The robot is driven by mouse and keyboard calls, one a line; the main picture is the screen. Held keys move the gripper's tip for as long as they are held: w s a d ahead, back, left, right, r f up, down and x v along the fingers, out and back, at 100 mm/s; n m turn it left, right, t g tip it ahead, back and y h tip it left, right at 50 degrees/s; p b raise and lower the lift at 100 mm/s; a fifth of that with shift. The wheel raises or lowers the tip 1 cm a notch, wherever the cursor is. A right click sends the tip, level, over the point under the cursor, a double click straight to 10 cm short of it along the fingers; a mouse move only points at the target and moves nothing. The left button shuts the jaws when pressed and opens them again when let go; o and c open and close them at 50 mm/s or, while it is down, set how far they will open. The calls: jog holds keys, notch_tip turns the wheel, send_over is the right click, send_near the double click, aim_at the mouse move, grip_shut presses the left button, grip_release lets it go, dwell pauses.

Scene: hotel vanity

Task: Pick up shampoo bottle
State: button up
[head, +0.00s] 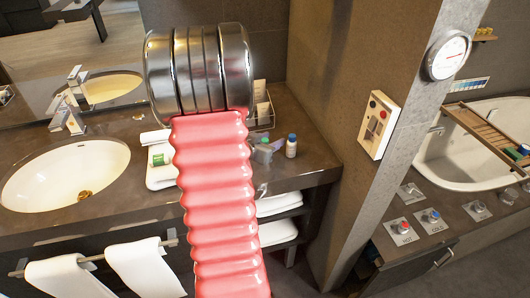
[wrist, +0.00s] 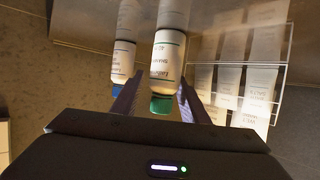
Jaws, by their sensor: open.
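In the wrist view a white bottle with a green cap (wrist: 166,60) stands between the two fingers of my open gripper (wrist: 159,88). Its label is partly readable and seems to begin with "SHAM". I see no clear contact between the fingers and the bottle. A second white bottle with a blue cap (wrist: 123,62) stands to its left, outside the fingers. In the head view the blue-capped bottle (head: 291,147) stands on the counter, right of my pink arm. My gripper is mostly hidden behind the arm there.
A wire rack with labelled packets (wrist: 240,92) stands close beside the green-capped bottle; it also shows in the head view (head: 262,112). The counter (head: 318,160) ends at a wall pillar on the right. A sink (head: 65,175) and folded white towels (head: 160,172) are to the left.

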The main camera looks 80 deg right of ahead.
jog(key=shift+c, duration=0.2)
jog(key=c, duration=0.9)
